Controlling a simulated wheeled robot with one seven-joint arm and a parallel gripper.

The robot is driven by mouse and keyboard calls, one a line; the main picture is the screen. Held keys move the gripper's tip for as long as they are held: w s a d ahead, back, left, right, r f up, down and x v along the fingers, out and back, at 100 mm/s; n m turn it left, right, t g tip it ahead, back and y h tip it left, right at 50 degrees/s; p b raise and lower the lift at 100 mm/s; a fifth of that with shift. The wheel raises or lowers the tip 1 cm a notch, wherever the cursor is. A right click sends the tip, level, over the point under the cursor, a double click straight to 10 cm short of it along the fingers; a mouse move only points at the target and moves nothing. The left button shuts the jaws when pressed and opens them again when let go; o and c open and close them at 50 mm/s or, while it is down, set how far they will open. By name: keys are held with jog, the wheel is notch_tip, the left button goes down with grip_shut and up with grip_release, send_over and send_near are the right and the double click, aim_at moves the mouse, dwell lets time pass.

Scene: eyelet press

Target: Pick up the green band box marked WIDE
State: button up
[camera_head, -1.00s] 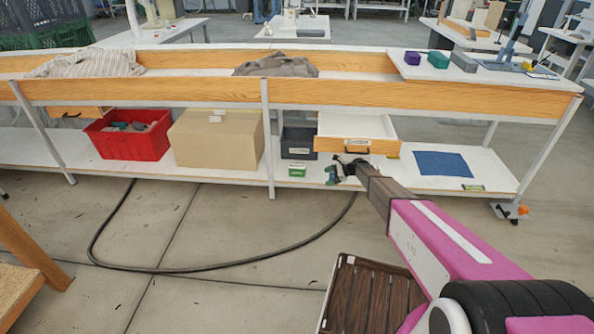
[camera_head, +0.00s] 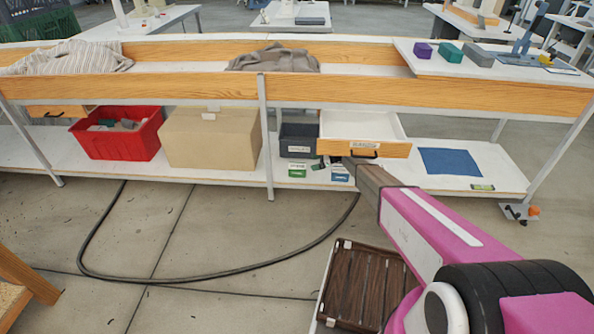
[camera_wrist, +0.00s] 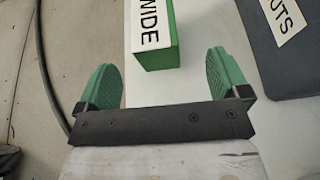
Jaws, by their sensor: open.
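The green box marked WIDE (camera_wrist: 154,36) lies at the top middle of the wrist view, its white label facing the camera. Its far end is cut off. In the head view, a small green box with a white label (camera_head: 297,170) stands on the lower shelf in front of the dark bin; its lettering is too small to read there. My gripper (camera_wrist: 166,78) is open and empty. The box lies just beyond the fingertips, roughly in line with the gap between them. In the head view my gripper (camera_head: 325,163) is small, just right of the green box.
The dark bin (camera_head: 298,139) stands close behind the box; its label ends in UTS in the wrist view. An open drawer (camera_head: 362,130) hangs above my wrist. A blue-and-white box (camera_head: 340,173) stands to the right. The cardboard box (camera_head: 212,138) is left.

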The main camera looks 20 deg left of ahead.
aim_at(305, 166)
jog(key=x, duration=0.3)
jog(key=shift+a+f, duration=0.25)
jog(key=shift+a, duration=0.05)
jog(key=shift+s+x, duration=0.2)
jog(key=shift+x, duration=1.2)
jog(key=shift+s+x, duration=0.25)
jog(key=shift+x, duration=1.15)
jog(key=shift+d, duration=0.15)
jog(key=c, duration=1.1)
